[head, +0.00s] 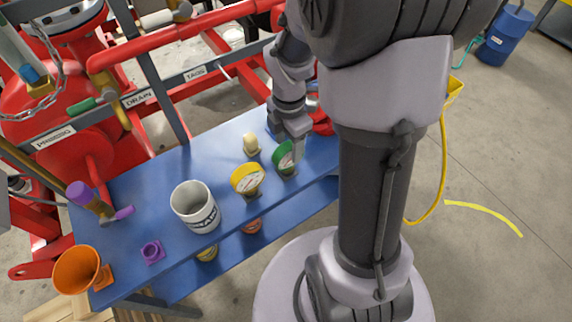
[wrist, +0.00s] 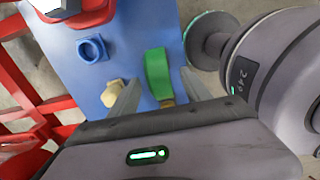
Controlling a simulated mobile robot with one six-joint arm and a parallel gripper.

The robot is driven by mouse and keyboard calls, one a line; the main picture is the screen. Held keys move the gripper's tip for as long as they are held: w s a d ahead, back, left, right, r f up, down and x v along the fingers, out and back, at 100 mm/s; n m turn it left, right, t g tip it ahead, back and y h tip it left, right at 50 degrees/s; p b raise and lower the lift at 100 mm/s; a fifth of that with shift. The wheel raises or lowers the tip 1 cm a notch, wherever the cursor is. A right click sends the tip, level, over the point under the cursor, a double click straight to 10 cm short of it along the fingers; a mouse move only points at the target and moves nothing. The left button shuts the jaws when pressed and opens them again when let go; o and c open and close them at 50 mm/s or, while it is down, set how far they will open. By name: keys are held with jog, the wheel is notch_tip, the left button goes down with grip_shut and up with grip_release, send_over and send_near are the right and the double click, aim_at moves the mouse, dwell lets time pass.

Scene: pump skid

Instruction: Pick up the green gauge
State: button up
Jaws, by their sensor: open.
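The green gauge (head: 284,156) stands on the blue bench near its right end, beside the yellow gauge. In the wrist view the green gauge (wrist: 157,74) lies between the two finger lines, its lower part close to my gripper body. My gripper (head: 292,135) is open, above and just behind the green gauge in the head view. In the wrist view my gripper (wrist: 158,95) has one finger on each side of the green gauge, with visible gaps. I cannot tell whether either finger touches it.
The cream fitting (wrist: 113,93) is close to the left finger. Red pipes run behind.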

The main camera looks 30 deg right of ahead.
notch_tip(320, 180, down, 5)
jog(key=b, duration=0.3)
jog(key=shift+w+f, duration=0.1)
jog(key=shift+f, duration=0.05)
jog(key=shift+r, duration=0.2)
jog(key=shift+c, duration=0.7)
grip_shut()
notch_tip(320, 180, up, 4)
jog(key=p, duration=0.3)
jog(key=shift+r, duration=0.1)
jog(key=s+d+p, duration=0.3)
jog(key=s+d, duration=0.5)
jog(key=s, duration=0.5)
jog(key=shift+s+d+r, duration=0.2)
jog(key=shift+s+r, duration=0.15)
jog(key=shift+r, duration=0.05)
